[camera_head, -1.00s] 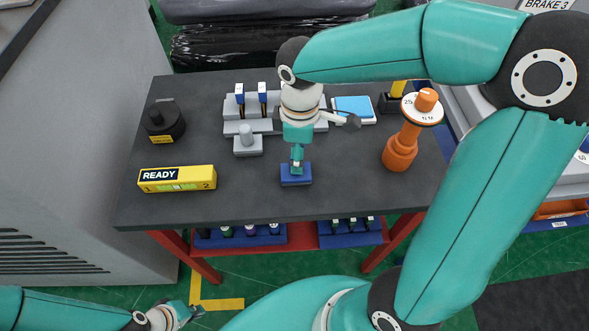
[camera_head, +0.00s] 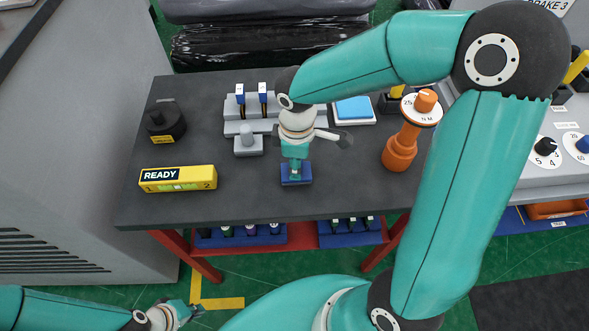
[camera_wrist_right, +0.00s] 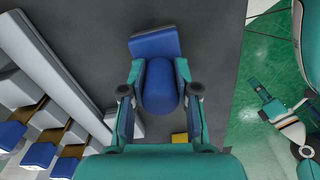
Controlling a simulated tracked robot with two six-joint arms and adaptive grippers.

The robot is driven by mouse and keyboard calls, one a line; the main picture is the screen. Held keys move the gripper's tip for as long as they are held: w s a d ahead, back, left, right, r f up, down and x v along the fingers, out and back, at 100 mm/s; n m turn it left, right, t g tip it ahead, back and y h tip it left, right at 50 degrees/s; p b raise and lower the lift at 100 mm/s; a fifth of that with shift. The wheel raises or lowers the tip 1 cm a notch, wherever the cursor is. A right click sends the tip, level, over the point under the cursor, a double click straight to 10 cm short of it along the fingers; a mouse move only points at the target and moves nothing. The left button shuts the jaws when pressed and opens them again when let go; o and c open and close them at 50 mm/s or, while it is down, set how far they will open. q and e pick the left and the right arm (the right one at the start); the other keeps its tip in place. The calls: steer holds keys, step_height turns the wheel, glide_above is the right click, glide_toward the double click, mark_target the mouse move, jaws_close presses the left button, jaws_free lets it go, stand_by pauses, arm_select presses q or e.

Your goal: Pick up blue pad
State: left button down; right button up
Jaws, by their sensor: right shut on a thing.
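A dark blue pad (camera_head: 299,181) with a rounded upper part lies on the dark table near its front middle. In the right wrist view, the rounded blue part (camera_wrist_right: 160,86) of this pad sits between my two fingers, and its flat end shows beyond them. My right gripper (camera_wrist_right: 160,92) is shut on it from above; it also shows in the head view (camera_head: 295,171). Whether the pad touches the table is hard to tell. My left gripper (camera_head: 184,313) is low at the left, away from the table, too small to tell its opening.
Behind the right gripper stands a grey rack (camera_head: 233,127) with blue-topped pieces. A light blue pad on a white tray (camera_head: 372,119) lies at back right. An orange tool (camera_head: 399,153) stands at right, a yellow READY box (camera_head: 177,180) at left.

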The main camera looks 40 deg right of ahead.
steer(key=shift+r, duration=0.2)
jaws_close()
steer(key=shift+r, duration=0.6)
step_height(320, 180, up, 18)
steer(key=shift+r+p, duration=0.25)
steer(key=shift+p, duration=0.15)
steer(key=shift+o, duration=1.4)
jaws_free()
steer(key=shift+c, duration=1.4)
